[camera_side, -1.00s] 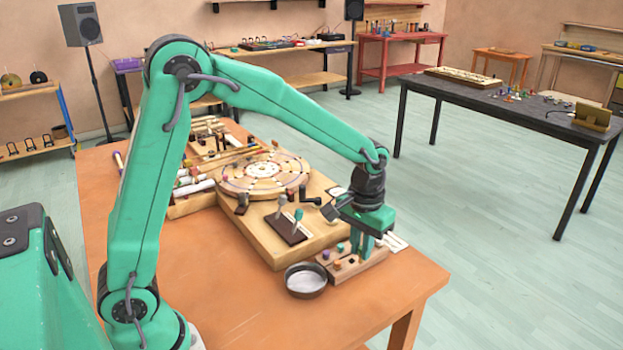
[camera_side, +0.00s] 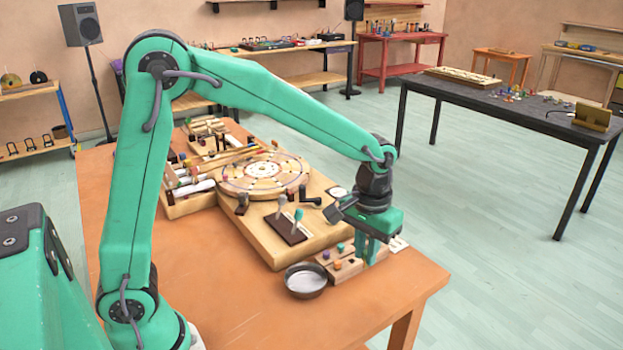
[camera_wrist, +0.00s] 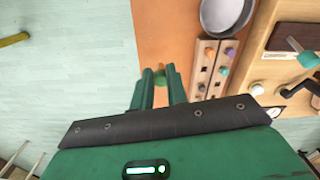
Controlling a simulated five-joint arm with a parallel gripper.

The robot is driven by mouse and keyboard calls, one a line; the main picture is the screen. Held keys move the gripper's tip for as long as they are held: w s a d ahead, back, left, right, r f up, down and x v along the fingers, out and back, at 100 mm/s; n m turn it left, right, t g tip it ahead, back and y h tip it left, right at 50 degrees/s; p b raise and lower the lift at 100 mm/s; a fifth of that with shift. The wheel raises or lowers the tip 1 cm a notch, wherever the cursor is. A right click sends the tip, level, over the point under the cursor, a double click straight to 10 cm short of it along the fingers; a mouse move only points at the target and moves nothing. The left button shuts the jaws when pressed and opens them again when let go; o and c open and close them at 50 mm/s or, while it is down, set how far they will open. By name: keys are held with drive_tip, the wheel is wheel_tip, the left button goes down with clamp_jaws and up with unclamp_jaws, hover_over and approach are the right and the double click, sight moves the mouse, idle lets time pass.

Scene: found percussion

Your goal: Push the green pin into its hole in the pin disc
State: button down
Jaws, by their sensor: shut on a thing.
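My gripper (camera_wrist: 160,84) is shut on a small green pin (camera_wrist: 159,77), which shows between the fingertips in the wrist view. In the side view my gripper (camera_side: 367,257) hangs in front of the right part of the wooden pin block, and the pin cannot be made out there. The round pin disc (camera_side: 240,183) lies on the wooden board behind and to the left, well apart from my gripper. Which hole in it is the green one cannot be told.
The pin block (camera_wrist: 199,75) holds an orange pin (camera_wrist: 230,53) and others. A round metal dish (camera_side: 305,282) stands just left of it. A dark plate with upright levers (camera_side: 284,228) and a black crank (camera_side: 311,200) stand between block and disc. The front of the orange table (camera_side: 240,300) is clear.

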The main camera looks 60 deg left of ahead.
drive_tip(key=shift+w+a, duration=0.1)
drive_tip(key=w+a+r+n, duration=0.15)
drive_tip(key=w+a, duration=0.25)
drive_tip(key=a, duration=0.4)
drive_tip(key=w+a+n, duration=0.2)
drive_tip(key=w+a, duration=0.2)
drive_tip(key=a, duration=0.4)
drive_tip(key=w+a+r+n, duration=0.15)
drive_tip(key=w+a, duration=0.25)
drive_tip(key=a, duration=0.4)
drive_tip(key=s+a+n, duration=0.2)
drive_tip(key=a, duration=1.1)
drive_tip(key=s+a+n, duration=0.2)
drive_tip(key=s+a, duration=0.1)
drive_tip(key=a, duration=0.9)
drive_tip(key=shift+s+a+f, duration=0.2)
drive_tip(key=shift+s+a, duration=0.15)
drive_tip(key=shift+f, duration=2.9)
drive_tip(key=shift+f, duration=1.55)
